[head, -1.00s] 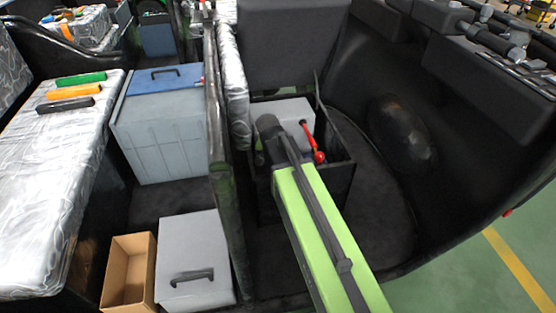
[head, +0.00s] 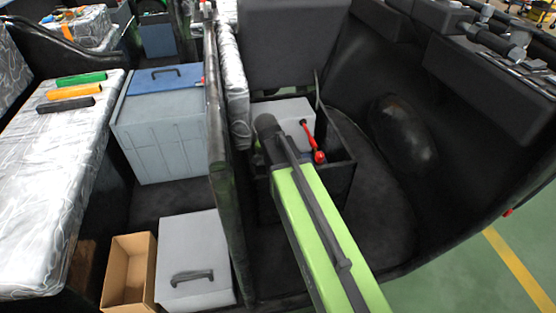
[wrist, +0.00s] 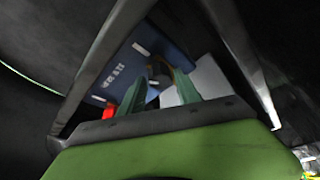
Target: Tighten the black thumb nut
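My gripper (wrist: 159,76) reaches down into a dark open-topped box (head: 338,183) under the seat. In the wrist view its two green-grey fingers stand apart, with a gap between the tips. A small dark shape (wrist: 156,70) shows at that gap; I cannot tell whether it is the black thumb nut or whether the fingers touch it. A blue surface with white lettering (wrist: 113,80) lies beyond the fingers. In the head view my green arm hides the fingertips, and I cannot make out the nut.
A red-ended lever (head: 309,139) stands right beside my arm, and red also shows in the wrist view (wrist: 108,113). A light grey block (head: 286,108) is behind it. A dark partition (head: 222,190) rises on the left. The dark floor to the right is clear.

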